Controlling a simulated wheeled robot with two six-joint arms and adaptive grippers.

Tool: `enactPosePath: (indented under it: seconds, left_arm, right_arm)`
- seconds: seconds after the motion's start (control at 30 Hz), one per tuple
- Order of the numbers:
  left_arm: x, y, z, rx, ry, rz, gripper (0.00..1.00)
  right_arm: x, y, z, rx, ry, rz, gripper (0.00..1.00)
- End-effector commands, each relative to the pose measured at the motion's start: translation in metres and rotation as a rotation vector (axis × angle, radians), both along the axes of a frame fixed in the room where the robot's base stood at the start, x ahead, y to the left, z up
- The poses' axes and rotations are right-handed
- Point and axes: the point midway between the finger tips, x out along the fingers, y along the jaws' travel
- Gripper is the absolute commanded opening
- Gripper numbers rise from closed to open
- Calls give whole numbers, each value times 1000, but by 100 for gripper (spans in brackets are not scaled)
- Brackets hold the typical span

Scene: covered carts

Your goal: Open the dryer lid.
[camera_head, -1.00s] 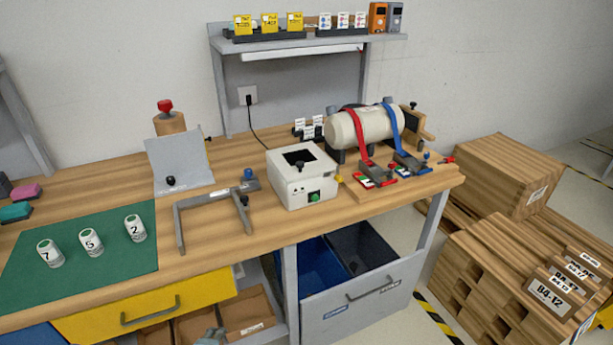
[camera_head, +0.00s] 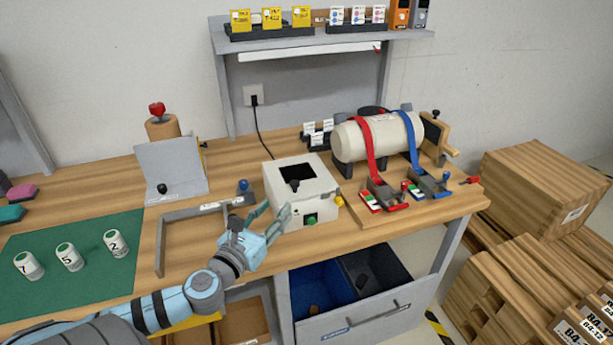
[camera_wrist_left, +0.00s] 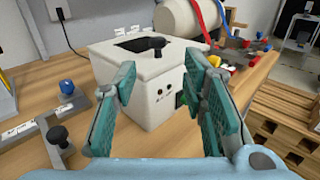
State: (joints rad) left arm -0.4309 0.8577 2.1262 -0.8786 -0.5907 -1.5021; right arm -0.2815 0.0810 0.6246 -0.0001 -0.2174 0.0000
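The dryer is likely the white box (camera_head: 322,192) on the wooden bench; it also shows in the left wrist view (camera_wrist_left: 150,98). Its lid (camera_head: 316,180) lies flat and shut on top, with a dark window and a black knob (camera_head: 295,185) near the front edge. The knob stands up in the left wrist view (camera_wrist_left: 152,43). A green button (camera_head: 310,219) is on the front. My left gripper (camera_head: 275,212) is open and empty in front of the box, its fingers pointing at it, below lid height. My right gripper is not in view.
A grey bracket frame (camera_head: 195,210) with a blue knob lies left of the box. A cream drum (camera_head: 378,137) with red and blue straps stands to its right. A yellow knob (camera_head: 339,201) is at the box's right side. Numbered jars (camera_head: 70,257) stand on a green mat.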

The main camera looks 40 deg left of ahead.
Motion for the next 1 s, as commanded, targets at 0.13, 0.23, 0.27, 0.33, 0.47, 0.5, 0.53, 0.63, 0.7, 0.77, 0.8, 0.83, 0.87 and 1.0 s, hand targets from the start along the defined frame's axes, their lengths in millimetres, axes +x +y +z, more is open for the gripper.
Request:
enactPosePath:
  seconds: [0.13, 0.23, 0.27, 0.33, 0.47, 0.5, 0.53, 0.63, 0.7, 0.77, 0.8, 0.83, 0.87, 1.0]
  left_arm:
    - [35, 7, 1, -9, -5, 6, 39]
    - [66, 13, 2, -15, -4, 5, 39]
    - [74, 13, 2, -16, -5, 3, 39]
    - [90, 17, 1, -16, -2, 3, 39]
    - [113, 20, 0, -14, -1, 1, 39]
    - [119, 22, -1, -13, 1, 1, 39]
    - [122, 22, -1, -11, 1, 0, 39]
    - [129, 23, -2, -12, 0, -1, 39]
    - [132, 23, -3, -9, 0, -2, 39]
    - [132, 23, -3, -9, 1, -2, 39]
    - [132, 23, -4, -9, 1, -2, 39]
    - [132, 23, -4, -9, 1, -2, 39]
    - [132, 23, -4, -9, 1, -2, 39]
    - [132, 23, -4, -9, 1, -1, 26]
  right_arm:
    - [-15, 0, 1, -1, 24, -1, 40]
    - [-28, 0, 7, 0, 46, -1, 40]
    - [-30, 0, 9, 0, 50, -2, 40]
    - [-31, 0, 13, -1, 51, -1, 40]
    - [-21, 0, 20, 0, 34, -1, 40]
    - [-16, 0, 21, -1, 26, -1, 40]
    - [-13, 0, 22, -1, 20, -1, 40]
    - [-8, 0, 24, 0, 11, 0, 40]
    - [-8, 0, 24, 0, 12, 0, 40]
    - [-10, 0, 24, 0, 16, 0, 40]
    - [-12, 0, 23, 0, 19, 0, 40]
    - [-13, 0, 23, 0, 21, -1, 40]
    - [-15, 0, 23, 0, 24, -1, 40]
    - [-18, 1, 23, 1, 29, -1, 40]
